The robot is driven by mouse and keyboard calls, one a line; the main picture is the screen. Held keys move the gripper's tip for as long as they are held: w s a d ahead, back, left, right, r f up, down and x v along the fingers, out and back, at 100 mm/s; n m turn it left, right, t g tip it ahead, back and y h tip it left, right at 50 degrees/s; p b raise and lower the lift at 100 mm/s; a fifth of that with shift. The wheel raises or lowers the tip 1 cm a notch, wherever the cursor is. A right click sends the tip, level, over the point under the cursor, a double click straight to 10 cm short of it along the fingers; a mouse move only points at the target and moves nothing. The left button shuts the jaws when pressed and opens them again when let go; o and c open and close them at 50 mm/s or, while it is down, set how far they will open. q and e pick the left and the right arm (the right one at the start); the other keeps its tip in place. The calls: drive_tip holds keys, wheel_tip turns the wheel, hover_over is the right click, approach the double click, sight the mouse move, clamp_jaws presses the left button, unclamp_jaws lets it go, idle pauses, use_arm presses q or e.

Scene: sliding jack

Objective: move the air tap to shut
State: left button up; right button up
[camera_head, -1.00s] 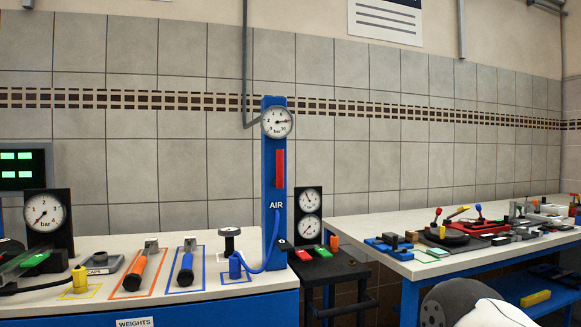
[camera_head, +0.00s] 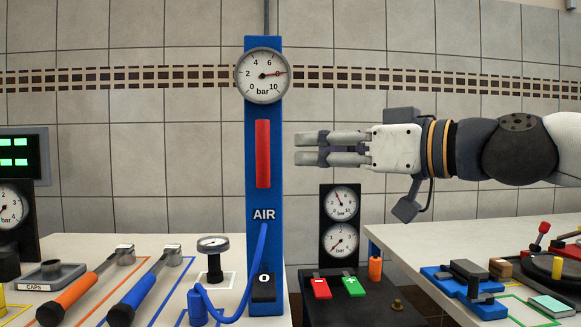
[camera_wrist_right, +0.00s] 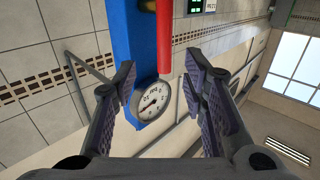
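The air tap is a red lever (camera_head: 263,153) standing upright on the blue AIR post (camera_head: 264,190). In the right wrist view the red lever (camera_wrist_right: 164,35) runs beside the blue post (camera_wrist_right: 125,40). My right gripper (camera_head: 312,149) is to the right of the lever at its height, pointing left, with a gap between. It is open and empty; its parted fingers (camera_wrist_right: 160,88) also show in the right wrist view. The round gauge (camera_head: 263,76) on top of the post has a red needle near 8 bar. My left gripper is not in view.
A blue hose (camera_head: 257,265) runs down the post to the left bench (camera_head: 95,243), which holds an orange-handled tool (camera_head: 80,291), a blue-handled tool and a small gauge. A black stand (camera_head: 335,235) with two dials is below my gripper. The right bench (camera_head: 400,240) carries several fixtures.

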sight(268, 143)
drive_tip(key=x, duration=0.8)
drive_tip(key=r+x, duration=0.1)
drive_tip(key=x, duration=0.3)
drive_tip(key=shift+s+a, duration=0.2)
drive_tip(key=shift+s, duration=0.05)
clamp_jaws()
